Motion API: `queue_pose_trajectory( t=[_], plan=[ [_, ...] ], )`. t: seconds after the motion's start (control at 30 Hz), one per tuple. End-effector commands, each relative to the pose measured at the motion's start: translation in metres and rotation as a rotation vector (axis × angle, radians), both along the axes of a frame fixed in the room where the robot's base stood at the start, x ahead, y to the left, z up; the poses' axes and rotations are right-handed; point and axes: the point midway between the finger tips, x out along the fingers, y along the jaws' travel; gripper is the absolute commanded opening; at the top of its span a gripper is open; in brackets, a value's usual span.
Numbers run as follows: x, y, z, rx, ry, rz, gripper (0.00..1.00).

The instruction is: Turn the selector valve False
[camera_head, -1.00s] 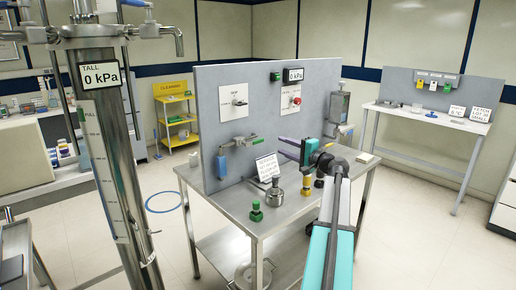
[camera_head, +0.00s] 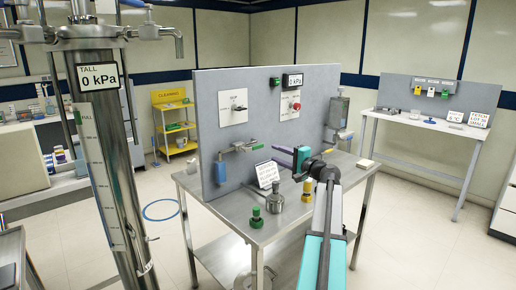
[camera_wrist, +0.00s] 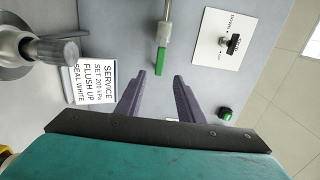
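The black selector knob (camera_head: 238,108) sits on a white plate on the left part of the grey upright panel. In the wrist view this knob (camera_wrist: 233,44) and its plate, with the word "DOWN", are at the upper right. A pipe valve with a green-tipped lever (camera_head: 257,146) is below the plate; its green end (camera_wrist: 161,61) is just ahead of my fingertips in the wrist view. My gripper (camera_head: 293,154) has purple fingers and is in front of the panel, right of the lever. In the wrist view my gripper (camera_wrist: 161,82) is open with nothing between its fingers.
A service card (camera_head: 267,174), a metal pot (camera_head: 273,199) and green (camera_head: 257,218) and yellow (camera_head: 307,191) fittings stand on the bench near my arm. A second plate carries a red knob (camera_head: 295,106). The gauge (camera_head: 292,81) reads 0 kPa. A tall steel column (camera_head: 118,170) stands at left.

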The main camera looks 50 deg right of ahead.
Motion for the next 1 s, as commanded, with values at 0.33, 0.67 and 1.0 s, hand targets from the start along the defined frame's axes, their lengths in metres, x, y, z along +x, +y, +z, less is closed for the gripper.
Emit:
queue_pose_trajectory(
  t=[0.33,0.67,1.0],
  plan=[
    [0.050,-0.005,0.002,0.000,0.000,0.001,0.34],
    [0.095,-0.008,0.001,0.001,0.000,0.000,0.34],
    [0.118,-0.010,0.000,0.000,0.000,-0.002,0.34]
  ],
)
